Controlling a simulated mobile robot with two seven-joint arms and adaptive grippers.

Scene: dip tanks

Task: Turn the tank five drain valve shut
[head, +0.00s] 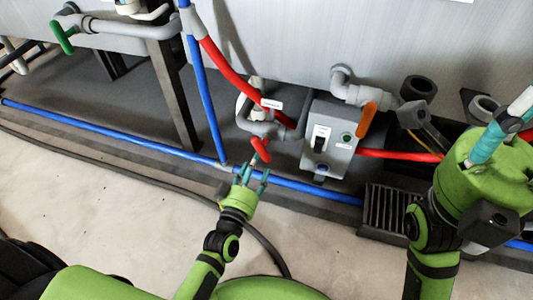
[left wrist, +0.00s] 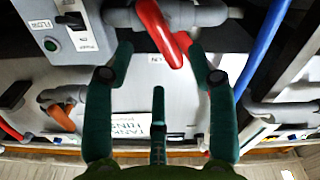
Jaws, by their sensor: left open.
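A red valve handle (head: 261,149) sticks out from a grey pipe fitting (head: 262,128) low in front of the tank. My left gripper (head: 251,176) is open just in front of it. A white label (left wrist: 132,124) on the tank is only partly readable, so the tank number is unclear. My right gripper (head: 497,132) is at the right edge, its fingers partly cut off.
A grey control box (head: 326,140) with a black switch stands right of the red handle. An orange handle (head: 366,120) is beyond it, and a green handle (head: 62,38) at far left. A blue pipe (head: 120,133) runs low along the floor. Concrete floor in front is mostly clear.

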